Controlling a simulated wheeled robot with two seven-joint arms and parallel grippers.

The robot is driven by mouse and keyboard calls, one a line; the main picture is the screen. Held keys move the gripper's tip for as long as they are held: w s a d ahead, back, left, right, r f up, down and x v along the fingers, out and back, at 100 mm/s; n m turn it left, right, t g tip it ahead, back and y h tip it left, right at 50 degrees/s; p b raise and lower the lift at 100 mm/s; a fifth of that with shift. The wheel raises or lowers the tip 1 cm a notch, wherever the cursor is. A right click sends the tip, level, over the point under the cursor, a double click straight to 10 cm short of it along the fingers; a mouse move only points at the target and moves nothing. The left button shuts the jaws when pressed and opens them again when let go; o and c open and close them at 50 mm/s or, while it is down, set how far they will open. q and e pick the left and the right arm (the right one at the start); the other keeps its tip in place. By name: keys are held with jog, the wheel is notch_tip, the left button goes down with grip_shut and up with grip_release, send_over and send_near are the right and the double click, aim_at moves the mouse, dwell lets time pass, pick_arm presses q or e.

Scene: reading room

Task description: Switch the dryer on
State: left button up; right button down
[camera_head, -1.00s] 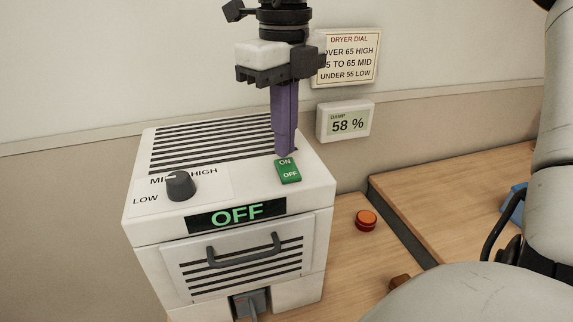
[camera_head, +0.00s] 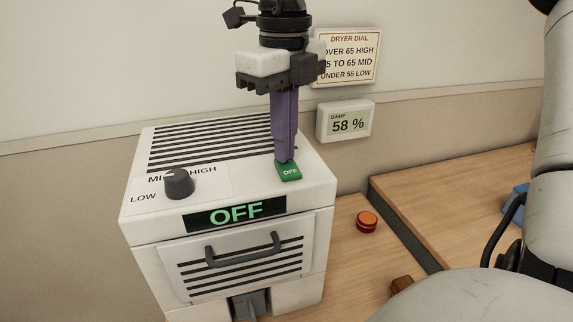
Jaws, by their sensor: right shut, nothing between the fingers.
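The dryer (camera_head: 228,260) is a white box with slotted vents, and its display (camera_head: 235,213) reads OFF in green. A green rocker switch (camera_head: 290,173) sits on its top near the right front; its OFF half shows and its ON half is hidden behind my fingers. My right gripper (camera_head: 286,158) points straight down with its purple fingers shut and empty, the tips at the switch's ON half. I cannot tell whether they press it. The dial (camera_head: 179,184) on the top left points up near MID. My left gripper is not in view.
A wall sign (camera_head: 347,58) gives dial settings by damp level, and a damp meter (camera_head: 345,121) reads 58 %. A red-orange button (camera_head: 367,222) is on the wooden desk right of the dryer. A grey lever (camera_head: 250,303) is at the dryer's lower front.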

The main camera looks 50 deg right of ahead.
jog(key=shift+f, duration=0.2)
jog(key=shift+r, duration=0.1)
jog(key=shift+r+p, duration=1.8)
jog(key=shift+r, duration=0.65)
notch_tip(320, 180, up, 2)
